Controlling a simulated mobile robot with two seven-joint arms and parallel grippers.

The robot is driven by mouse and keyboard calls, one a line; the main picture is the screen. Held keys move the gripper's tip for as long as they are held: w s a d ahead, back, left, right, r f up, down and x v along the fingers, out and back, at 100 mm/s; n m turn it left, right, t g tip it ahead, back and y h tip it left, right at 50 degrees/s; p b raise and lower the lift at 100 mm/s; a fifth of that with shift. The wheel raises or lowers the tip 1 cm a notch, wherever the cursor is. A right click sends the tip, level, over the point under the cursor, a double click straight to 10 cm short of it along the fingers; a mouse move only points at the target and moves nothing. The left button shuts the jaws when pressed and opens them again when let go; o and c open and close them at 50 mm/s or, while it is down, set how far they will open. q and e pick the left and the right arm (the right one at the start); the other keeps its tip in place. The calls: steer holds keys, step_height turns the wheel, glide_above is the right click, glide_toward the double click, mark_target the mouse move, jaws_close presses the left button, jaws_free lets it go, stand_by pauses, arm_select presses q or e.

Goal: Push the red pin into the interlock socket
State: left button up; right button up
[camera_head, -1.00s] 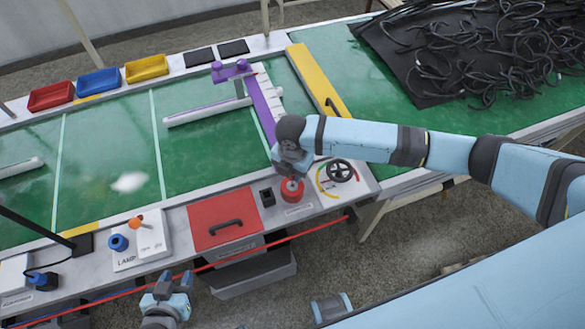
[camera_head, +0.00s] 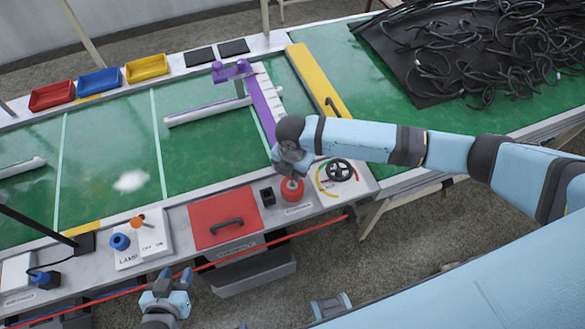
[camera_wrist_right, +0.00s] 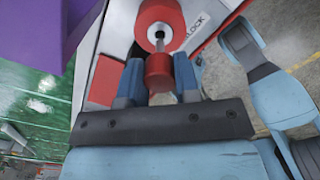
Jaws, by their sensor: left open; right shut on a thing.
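The red pin (camera_wrist_right: 158,70) is between the blue fingers of my right gripper (camera_wrist_right: 158,84), which is shut on it. Its pale metal tip points at the hole of the red round interlock socket (camera_wrist_right: 160,12). The tip meets the hole in the picture, but I cannot tell how deep it sits. In the head view my right gripper (camera_head: 290,165) is just above the red socket (camera_head: 293,191) on the bench's front edge; the pin is hard to make out there. My left gripper (camera_head: 167,287) is open and empty in front of the bench, left of the red panel.
A black handwheel (camera_head: 340,171) is right of the socket and a small black box (camera_head: 267,196) left of it. The red panel (camera_head: 207,217) has a black handle. A purple fixture (camera_head: 261,112) stands behind. A red cord (camera_head: 270,244) runs along the front.

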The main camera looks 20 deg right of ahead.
mark_target(292, 183)
steer(key=shift+p, duration=0.3)
stand_by(0.7)
steer(key=shift+f+b, duration=1)
steer(key=shift+f, duration=1.5)
steer(key=o, duration=1)
steer(key=shift+c, duration=0.2)
steer(key=shift+r, duration=0.1)
step_height(292, 183, up, 14)
steer(key=shift+f, duration=0.2)
